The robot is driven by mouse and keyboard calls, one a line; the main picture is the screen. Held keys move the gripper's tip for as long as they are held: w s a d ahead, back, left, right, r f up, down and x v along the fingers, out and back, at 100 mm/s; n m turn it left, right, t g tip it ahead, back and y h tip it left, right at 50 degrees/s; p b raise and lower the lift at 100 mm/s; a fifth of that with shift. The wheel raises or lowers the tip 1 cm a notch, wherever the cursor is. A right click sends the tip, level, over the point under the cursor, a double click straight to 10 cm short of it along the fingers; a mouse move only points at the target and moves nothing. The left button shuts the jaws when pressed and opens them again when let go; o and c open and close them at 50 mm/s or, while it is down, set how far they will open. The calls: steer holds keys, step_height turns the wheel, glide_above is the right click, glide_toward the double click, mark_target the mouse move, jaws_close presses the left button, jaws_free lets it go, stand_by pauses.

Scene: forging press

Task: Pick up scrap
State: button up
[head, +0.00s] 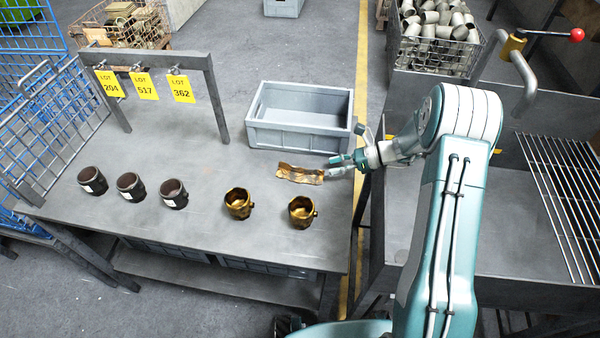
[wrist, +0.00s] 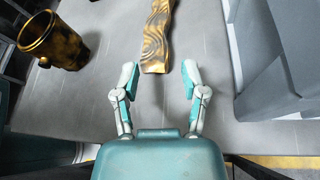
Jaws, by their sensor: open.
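The scrap is a wavy, bronze-coloured metal strip (head: 300,174) lying on the grey table, in front of the grey bin. My gripper (head: 349,147) is open at the right end of the strip, near the table's right edge. In the wrist view the strip (wrist: 157,38) runs away from me. Its near end shows between the two spread fingertips of my gripper (wrist: 160,76), with a gap on both sides. Neither finger appears to touch it. How high the fingers are above the table is hard to tell.
A grey bin (head: 302,118) stands behind the strip. Two brass-coloured cups (head: 238,204) (head: 302,212) stand in front; one also shows in the wrist view (wrist: 55,42). Three dark cups (head: 131,187) stand left. A rack (head: 205,63) holds yellow lot tags. A wire-rack bench (head: 560,190) is right.

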mark_target(311, 169)
steer(key=x, duration=0.7)
steer(key=shift+w+a+f, duration=0.1)
steer(key=shift+w+a, duration=0.15)
steer(key=shift+w, duration=0.15)
steer(key=shift+d, duration=0.1)
jaws_close()
